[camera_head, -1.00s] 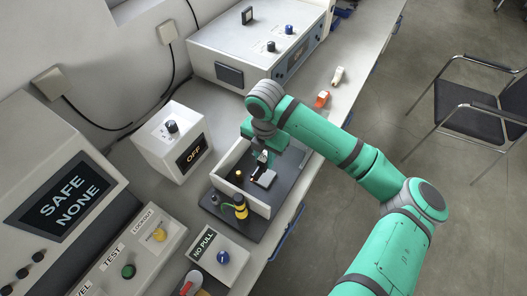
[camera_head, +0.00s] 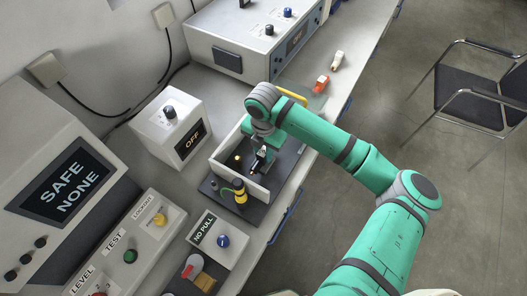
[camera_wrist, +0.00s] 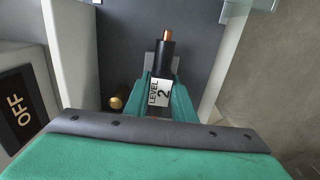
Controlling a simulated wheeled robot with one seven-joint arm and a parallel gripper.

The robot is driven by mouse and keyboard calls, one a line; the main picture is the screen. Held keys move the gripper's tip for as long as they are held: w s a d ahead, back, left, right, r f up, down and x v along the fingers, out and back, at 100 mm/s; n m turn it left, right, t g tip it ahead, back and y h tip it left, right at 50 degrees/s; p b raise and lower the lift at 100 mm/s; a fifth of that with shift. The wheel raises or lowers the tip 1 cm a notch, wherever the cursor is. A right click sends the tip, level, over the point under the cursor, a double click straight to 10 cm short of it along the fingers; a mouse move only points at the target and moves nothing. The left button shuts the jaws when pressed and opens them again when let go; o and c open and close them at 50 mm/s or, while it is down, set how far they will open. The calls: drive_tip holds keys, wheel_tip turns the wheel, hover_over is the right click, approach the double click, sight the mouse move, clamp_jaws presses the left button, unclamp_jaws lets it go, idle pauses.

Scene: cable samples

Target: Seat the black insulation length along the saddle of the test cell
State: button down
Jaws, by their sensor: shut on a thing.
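The black insulation length (camera_wrist: 165,58) has a copper tip and a white "LEVEL 2" label. My gripper (camera_wrist: 161,96) is shut on it around the label in the wrist view. In the head view my gripper (camera_head: 260,158) is down inside the open test cell (camera_head: 225,160), a grey-floored tray with white walls. The grey saddle block (camera_wrist: 149,66) shows in the wrist view directly behind and below the length, mostly covered by it. I cannot tell whether the length touches the saddle. In the head view my gripper hides most of the saddle.
A brass knob (camera_wrist: 117,101) stands beside the length inside the cell. A black and yellow post (camera_head: 240,192) stands at the cell's near end. An "OFF" box (camera_head: 165,125) and a "NO PULL" box (camera_head: 218,240) flank the cell.

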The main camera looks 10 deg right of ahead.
sight(264, 151)
drive_tip(key=shift+f, duration=0.55)
idle(0.4)
drive_tip(key=c, duration=1.4)
unclamp_jaws()
wheel_tip(264, 151, up, 11)
drive_tip(key=shift+f, duration=0.15)
